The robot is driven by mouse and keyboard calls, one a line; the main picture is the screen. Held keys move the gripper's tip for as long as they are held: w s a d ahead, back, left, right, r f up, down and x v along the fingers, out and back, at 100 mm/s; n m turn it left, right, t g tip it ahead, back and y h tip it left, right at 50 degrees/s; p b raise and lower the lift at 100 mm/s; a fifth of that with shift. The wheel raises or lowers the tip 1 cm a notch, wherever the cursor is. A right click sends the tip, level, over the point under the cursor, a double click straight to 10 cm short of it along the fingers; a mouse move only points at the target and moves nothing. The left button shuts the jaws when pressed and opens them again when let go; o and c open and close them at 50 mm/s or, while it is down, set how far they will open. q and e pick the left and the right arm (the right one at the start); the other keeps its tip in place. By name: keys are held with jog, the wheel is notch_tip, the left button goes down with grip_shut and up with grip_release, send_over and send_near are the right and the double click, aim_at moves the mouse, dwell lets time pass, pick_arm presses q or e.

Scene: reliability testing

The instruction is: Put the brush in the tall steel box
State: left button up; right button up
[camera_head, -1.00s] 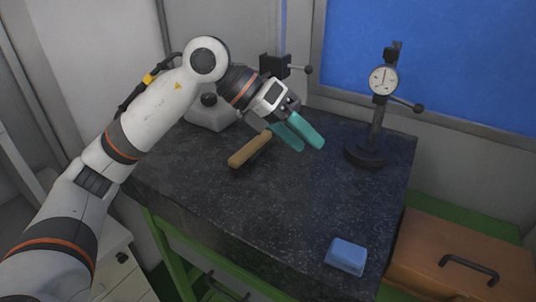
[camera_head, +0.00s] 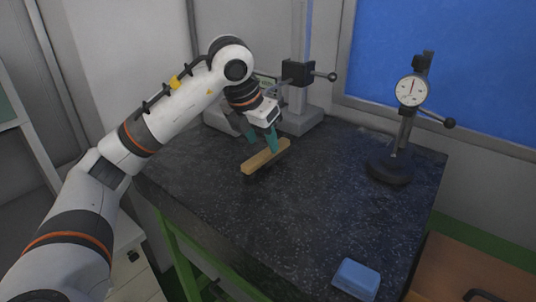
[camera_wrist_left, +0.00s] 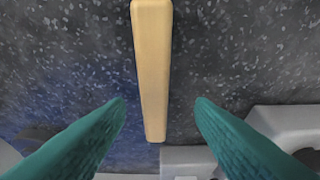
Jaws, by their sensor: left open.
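The brush (camera_head: 262,159) lies on the dark stone table, its long wooden back facing up. Its underside is mostly hidden. My left gripper (camera_head: 263,142) is just above the brush, pointing down at its far part, with teal fingers apart. In the left wrist view the brush (camera_wrist_left: 153,60) runs lengthwise between the open fingers (camera_wrist_left: 161,103), one on each side, with gaps. I cannot make out a tall steel box in these frames. My right gripper is not in view.
A dial gauge (camera_head: 411,90) on a black stand rises at the table's right. A grey stand (camera_head: 299,112) stands behind my gripper. A blue block (camera_head: 356,279) lies at the front right. The table's middle (camera_head: 310,210) is clear. A brown case (camera_head: 460,270) sits beyond the right edge.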

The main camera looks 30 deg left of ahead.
aim_at(268, 150)
pick_arm(q)
jog(key=p+x, duration=0.1)
jog(key=x, duration=0.3)
jog(key=shift+w+d+f, duration=0.1)
jog(key=shift+d+f, duration=0.1)
jog(key=shift+c, duration=0.3)
grip_shut()
jog(key=shift+r, duration=0.1)
